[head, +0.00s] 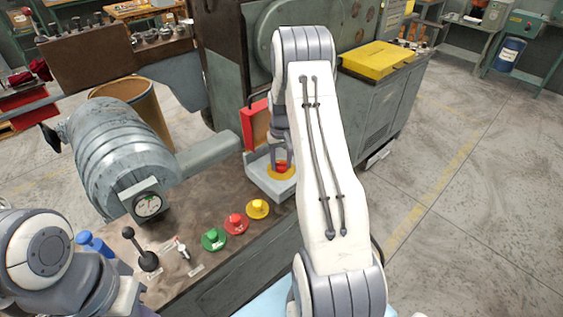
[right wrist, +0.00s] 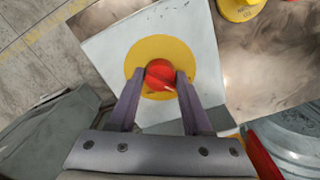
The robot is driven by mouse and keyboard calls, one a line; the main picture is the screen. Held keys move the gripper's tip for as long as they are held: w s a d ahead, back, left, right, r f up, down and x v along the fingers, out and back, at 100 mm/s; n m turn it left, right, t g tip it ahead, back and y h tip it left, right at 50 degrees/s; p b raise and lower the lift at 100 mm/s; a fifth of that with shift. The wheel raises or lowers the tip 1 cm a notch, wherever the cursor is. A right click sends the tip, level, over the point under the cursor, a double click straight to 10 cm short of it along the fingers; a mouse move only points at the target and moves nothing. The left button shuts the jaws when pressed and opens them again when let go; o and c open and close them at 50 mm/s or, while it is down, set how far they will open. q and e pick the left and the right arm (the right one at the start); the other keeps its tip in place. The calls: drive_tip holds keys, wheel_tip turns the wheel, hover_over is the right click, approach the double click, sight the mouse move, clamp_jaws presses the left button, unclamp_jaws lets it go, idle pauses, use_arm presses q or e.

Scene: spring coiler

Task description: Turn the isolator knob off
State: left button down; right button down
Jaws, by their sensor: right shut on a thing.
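The isolator knob (right wrist: 160,75) is red and sits on a round yellow plate (right wrist: 158,49) on a pale grey box (right wrist: 110,52). In the right wrist view, my right gripper (right wrist: 160,80) has one purple-grey finger on each side of the knob and is shut on it. In the head view, the knob (head: 281,166) shows on the box (head: 262,181) behind my white right arm, and the arm partly hides the gripper. My left arm is at the lower left of the head view; its gripper is out of the picture.
Green (head: 213,238), red (head: 236,222) and yellow (head: 257,208) buttons sit on the bench beside the box. A red panel (head: 256,124) stands just behind the box. Open floor lies to the right.

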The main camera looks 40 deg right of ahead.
drive_tip(key=shift+w+r+n, duration=0.1)
drive_tip(key=shift+n, duration=0.5)
drive_tip(key=shift+c, duration=1.7)
unclamp_jaws()
wheel_tip(320, 180, up, 10)
drive_tip(key=b, duration=0.1)
drive_tip(key=shift+r, duration=0.2)
